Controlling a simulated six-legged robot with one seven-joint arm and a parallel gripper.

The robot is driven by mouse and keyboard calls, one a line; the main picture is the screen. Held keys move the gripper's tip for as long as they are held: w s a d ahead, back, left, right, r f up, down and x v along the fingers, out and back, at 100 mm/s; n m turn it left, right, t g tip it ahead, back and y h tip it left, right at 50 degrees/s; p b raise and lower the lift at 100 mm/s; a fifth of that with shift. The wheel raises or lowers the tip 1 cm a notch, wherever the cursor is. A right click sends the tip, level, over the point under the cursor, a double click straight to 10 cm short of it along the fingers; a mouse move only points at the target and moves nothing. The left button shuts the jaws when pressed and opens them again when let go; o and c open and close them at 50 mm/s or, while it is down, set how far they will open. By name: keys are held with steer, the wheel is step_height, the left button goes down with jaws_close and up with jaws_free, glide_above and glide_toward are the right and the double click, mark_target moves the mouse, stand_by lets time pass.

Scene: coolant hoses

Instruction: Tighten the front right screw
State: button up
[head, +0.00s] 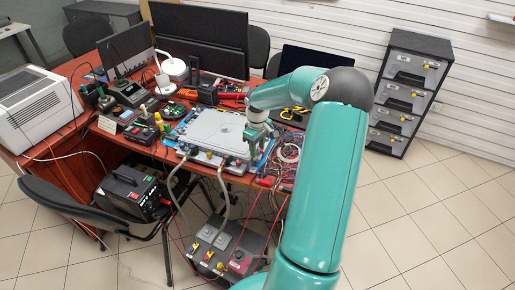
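A flat grey unit (212,130) lies on a blue mat (177,136) on the red-brown table. My gripper (253,136) points down over the right part of this unit, near its front right corner. The fingertips are small and partly lost against the unit, so I cannot tell whether they are open or touch it. The front right screw is too small to make out or is hidden by the gripper. Two grey hoses (222,192) run from the unit's front edge down to a dark box (228,248) on the floor.
Tangled wires (288,150) lie right of the unit. Monitors (200,40) and a white lamp (172,67) stand behind it. Small devices (142,132) crowd the left. A chair (75,207) and a black power supply (133,190) are in front. Floor at right is clear.

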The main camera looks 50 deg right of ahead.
steer(key=shift+f, duration=0.35)
jaws_close()
